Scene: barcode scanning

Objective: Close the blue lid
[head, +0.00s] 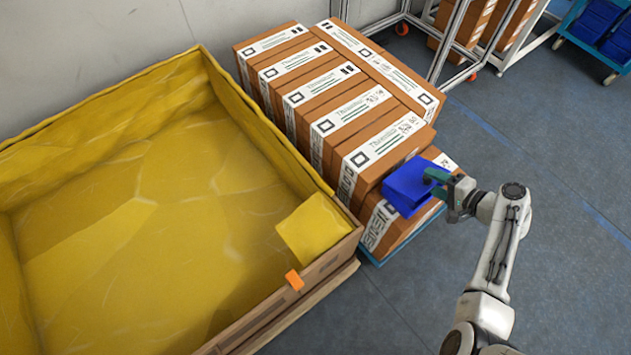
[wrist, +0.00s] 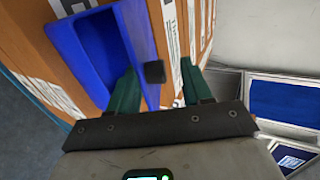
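A blue box (head: 408,188) sits against the front end of the brown carton stack in the head view. In the wrist view the blue box (wrist: 90,48) shows a darker recessed inside, and its blue lid (wrist: 140,38) stands out as a flap along the right side, seemingly ajar. A small black block (wrist: 155,72) is at the lid's right edge, perhaps a handle. My gripper (wrist: 160,78) has its green fingers apart, one on each side of the black block; I cannot tell whether they touch it. In the head view my gripper (head: 440,186) is at the box's right side.
Stacked brown cartons (head: 345,110) stand behind the blue box. A large yellow-lined crate (head: 345,245) fills the left. Open floor (head: 560,215) lies to the right. A metal rack and a cart with blue bins (head: 605,30) stand at the back right.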

